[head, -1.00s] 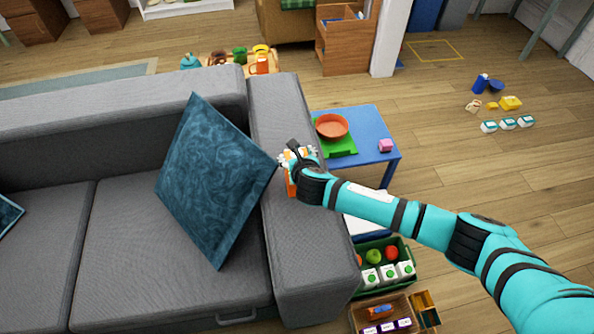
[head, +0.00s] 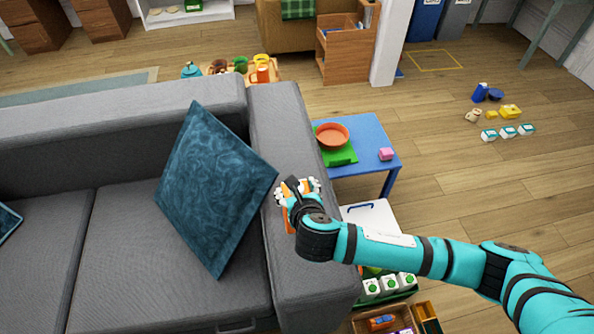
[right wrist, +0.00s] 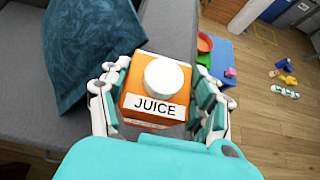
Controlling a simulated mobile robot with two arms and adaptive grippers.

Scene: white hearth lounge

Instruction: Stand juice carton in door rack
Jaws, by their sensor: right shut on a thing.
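The orange juice carton (right wrist: 155,112) has a white round cap and a white label reading JUICE. It stands between the fingers of my right gripper (right wrist: 159,103), which is shut on its sides. In the head view the right gripper (head: 299,190) holds the carton (head: 287,216) over the grey sofa's right armrest, close to the teal cushion. The gripper hides most of the carton there. I cannot make out a door rack in either view. My left gripper is not in view.
The grey sofa (head: 165,260) carries a teal cushion (head: 213,190). Right of the armrest are a blue table (head: 362,130) with an orange bowl (head: 332,134), a white-topped box (head: 383,215) and a partly hidden crate with white cartons (head: 388,284). The wooden floor at right is mostly open.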

